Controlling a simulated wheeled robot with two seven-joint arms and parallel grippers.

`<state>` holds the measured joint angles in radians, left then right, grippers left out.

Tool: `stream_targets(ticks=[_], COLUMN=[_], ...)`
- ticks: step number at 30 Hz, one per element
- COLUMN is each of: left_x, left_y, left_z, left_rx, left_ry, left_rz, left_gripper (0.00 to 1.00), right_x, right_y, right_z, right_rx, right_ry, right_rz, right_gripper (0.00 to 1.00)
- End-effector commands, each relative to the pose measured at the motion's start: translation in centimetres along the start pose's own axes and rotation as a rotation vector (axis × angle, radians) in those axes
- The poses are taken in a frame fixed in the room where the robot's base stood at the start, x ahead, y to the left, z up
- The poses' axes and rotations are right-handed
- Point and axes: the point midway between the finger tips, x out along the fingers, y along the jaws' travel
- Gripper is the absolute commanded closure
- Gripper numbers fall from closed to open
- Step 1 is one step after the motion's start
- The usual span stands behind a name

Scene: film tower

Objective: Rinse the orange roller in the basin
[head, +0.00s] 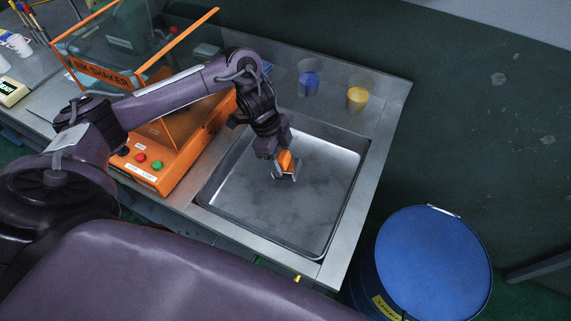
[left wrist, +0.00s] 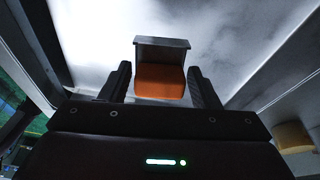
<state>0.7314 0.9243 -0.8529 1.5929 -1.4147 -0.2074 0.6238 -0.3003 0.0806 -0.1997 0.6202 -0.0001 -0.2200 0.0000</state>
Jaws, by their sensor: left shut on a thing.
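My left gripper (head: 281,170) is over the basin (head: 328,205), toward its upper left part, and is shut on the orange roller (head: 286,160). In the left wrist view the orange roller (left wrist: 160,81) sits between the two dark fingers of the left gripper (left wrist: 160,85), with a grey piece at its far end. The basin is a rectangular metal sink set in the counter, and its floor looks bare. I cannot tell whether the roller touches the basin floor. My right gripper is not in view.
An orange ink shaker (head: 160,165) with clear panels stands left of the basin. A blue-filled cup (head: 309,80) and a yellow-filled cup (head: 357,97) stand behind the basin. A blue drum (head: 432,262) is on the floor at right.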

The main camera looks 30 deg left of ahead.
Motion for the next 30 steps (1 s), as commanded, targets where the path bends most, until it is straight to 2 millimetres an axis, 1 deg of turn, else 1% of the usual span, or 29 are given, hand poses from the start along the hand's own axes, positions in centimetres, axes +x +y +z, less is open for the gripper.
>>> stream_targets(ticks=[1,3,24,27,30], left_x=[-0.8,-1.4,-6.7,-7.2,-7.1], left_y=[0.0,0.0,0.2,0.3,0.3], left_z=[-0.2,-0.4,-2.0,-2.2,-2.2], left_rx=[0.0,0.0,0.0,0.0,0.0], left_ry=[0.001,0.001,0.0,0.0,0.0], left_rz=[-0.001,-0.001,-0.001,0.0,0.0], left_gripper=[0.65,0.65,0.65,0.65,0.65], right_x=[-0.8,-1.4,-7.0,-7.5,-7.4], right_y=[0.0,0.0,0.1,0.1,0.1], right_z=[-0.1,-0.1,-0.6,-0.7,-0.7], right_rx=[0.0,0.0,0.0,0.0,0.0], right_ry=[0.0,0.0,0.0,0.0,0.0], right_rz=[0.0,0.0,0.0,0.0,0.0], right_gripper=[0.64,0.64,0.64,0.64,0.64])
